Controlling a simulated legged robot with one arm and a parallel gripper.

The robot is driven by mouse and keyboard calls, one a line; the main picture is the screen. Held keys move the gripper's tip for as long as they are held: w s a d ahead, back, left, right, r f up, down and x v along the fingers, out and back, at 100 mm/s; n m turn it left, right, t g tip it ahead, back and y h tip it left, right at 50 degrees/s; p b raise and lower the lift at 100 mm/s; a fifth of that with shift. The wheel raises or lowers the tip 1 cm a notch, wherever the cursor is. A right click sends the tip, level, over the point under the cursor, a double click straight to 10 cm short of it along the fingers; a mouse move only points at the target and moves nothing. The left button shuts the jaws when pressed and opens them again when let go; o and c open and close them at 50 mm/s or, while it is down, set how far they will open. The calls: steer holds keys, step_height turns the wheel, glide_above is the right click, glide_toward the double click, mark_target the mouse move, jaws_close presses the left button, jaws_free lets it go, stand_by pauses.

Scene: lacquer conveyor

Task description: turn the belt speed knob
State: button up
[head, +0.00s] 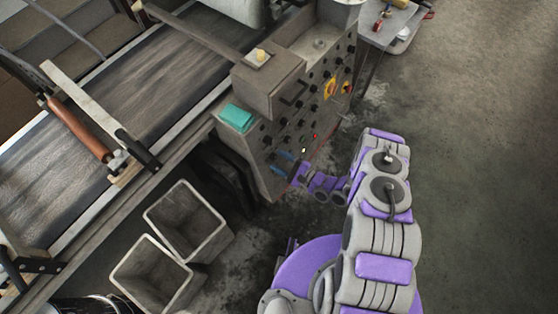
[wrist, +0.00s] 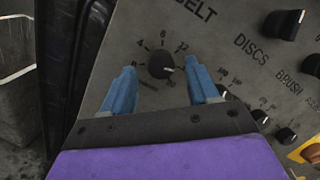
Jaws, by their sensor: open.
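The belt speed knob (wrist: 161,65) is a small black round knob with a light pointer line. It sits on the grey panel under the word BELT, inside a ring of numbers, and its pointer faces right. My gripper (wrist: 162,84) is open, with one blue finger to the left of the knob and one to the right, both apart from it in the picture. In the head view my gripper (head: 286,163) is at the lower front corner of the control panel (head: 270,150). The knob cannot be made out there.
Other black knobs marked DISCS (wrist: 284,24) and BRUSH (wrist: 313,65) are to the right, with smaller knobs below. Two open grey bins (head: 190,222) stand under the conveyor (head: 140,85). A teal block (head: 237,117) is on the panel's ledge. The floor at right is clear.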

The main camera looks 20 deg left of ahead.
steer(key=shift+w+a, duration=0.15)
steer(key=shift+a, duration=0.25)
steer(key=c, duration=1)
